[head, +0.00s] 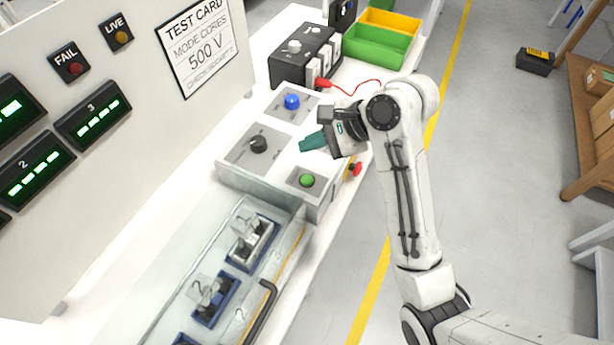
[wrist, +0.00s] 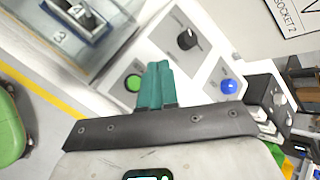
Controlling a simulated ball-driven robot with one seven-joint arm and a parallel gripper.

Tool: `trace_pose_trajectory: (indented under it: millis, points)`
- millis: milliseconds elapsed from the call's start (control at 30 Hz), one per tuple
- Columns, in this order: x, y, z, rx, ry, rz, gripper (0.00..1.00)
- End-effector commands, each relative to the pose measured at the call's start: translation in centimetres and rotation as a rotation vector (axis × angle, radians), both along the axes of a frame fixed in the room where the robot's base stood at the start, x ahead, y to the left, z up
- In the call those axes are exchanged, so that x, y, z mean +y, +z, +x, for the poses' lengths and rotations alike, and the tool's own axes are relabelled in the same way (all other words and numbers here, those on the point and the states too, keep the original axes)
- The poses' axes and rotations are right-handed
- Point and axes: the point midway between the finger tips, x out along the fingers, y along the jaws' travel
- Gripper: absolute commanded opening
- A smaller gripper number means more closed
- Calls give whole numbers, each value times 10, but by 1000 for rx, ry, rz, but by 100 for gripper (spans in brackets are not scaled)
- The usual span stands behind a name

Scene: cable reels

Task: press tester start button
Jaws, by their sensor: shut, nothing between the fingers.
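The tester's control box (head: 228,174) stands on the white bench in the head view. Its green button (head: 307,180) is at the front right corner, below my gripper in the picture. It also shows in the wrist view (wrist: 133,82), just left of the fingers. A black knob (head: 258,144) and a blue button (head: 292,101) sit on the same box. My gripper (head: 303,144) has teal fingers, shut and empty, above the box between the knob and the green button. The fingertips show in the wrist view (wrist: 159,66), apart from the green button in the picture.
A red button (head: 356,169) is on the box's right side. A clear cover (head: 180,262) with a black handle (head: 262,309) lies over numbered sockets in front. A black unit (head: 299,58) with a red lead and green bin (head: 376,45) stand behind.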

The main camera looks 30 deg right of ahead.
Motion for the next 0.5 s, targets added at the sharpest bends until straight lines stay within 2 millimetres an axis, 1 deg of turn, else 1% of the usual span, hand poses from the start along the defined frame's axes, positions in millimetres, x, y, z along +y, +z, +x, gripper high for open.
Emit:
trace_pose_trajectory:
  millis: [167,267,400,500]
  points:
    - [0,-8,0,3,0,1,0]
    - [0,-17,-1,4,-1,1,0]
    - [0,-38,0,1,0,-1,0]
    - [0,-51,0,0,0,-1,0]
